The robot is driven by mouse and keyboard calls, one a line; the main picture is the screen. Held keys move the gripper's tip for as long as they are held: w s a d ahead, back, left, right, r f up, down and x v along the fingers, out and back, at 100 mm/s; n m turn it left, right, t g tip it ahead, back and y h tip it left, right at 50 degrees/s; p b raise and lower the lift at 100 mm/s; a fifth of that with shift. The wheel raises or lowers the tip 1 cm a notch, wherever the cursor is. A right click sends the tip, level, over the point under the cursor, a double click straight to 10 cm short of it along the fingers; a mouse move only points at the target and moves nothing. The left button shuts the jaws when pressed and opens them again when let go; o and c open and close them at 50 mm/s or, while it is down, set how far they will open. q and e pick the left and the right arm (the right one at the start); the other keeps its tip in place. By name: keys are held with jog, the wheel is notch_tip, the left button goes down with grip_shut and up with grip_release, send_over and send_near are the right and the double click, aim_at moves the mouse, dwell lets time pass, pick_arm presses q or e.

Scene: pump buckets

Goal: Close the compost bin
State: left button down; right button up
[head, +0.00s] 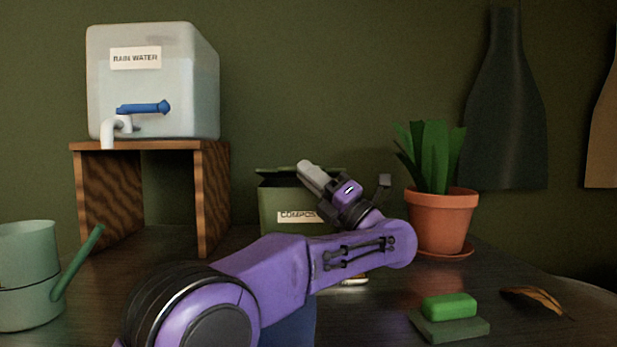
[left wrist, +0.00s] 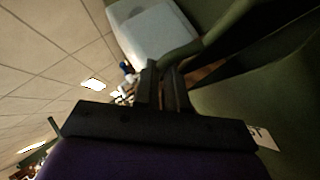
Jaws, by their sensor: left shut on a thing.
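The compost bin (head: 280,208) is a green box with a white label, standing on the table behind my left arm. Its lid shows as a thin green edge at the top, with a dark band beneath it; my gripper covers much of it. My left gripper (head: 312,178) is at the top of the bin, over its right part. In the left wrist view, the gripper's fingers (left wrist: 162,88) are shut on a green strip of the lid (left wrist: 215,38), with the bin's green wall (left wrist: 245,100) to the right. My right gripper is not in view.
A rain water tank (head: 160,85) stands on a wooden stand (head: 212,195) at the left. A watering can (head: 30,280) is at the front left. A potted plant (head: 440,215) stands close right of my arm. A green soap-like block (head: 449,306) and a dry leaf (head: 532,297) lie at the front right.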

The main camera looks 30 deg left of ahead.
pick_arm(q)
jog(key=shift+w+f, duration=0.1)
jog(key=shift+f, duration=0.4)
jog(key=c, duration=1.2)
grip_release()
jog(key=shift+w, duration=0.1)
jog(key=shift+c, duration=0.2)
jog(key=shift+o, duration=0.3)
jog(key=shift+w+a+f, duration=0.1)
jog(key=shift+w+f, duration=0.1)
jog(key=shift+w, duration=0.05)
jog(key=shift+s+r, duration=0.15)
jog(key=shift+r, duration=0.1)
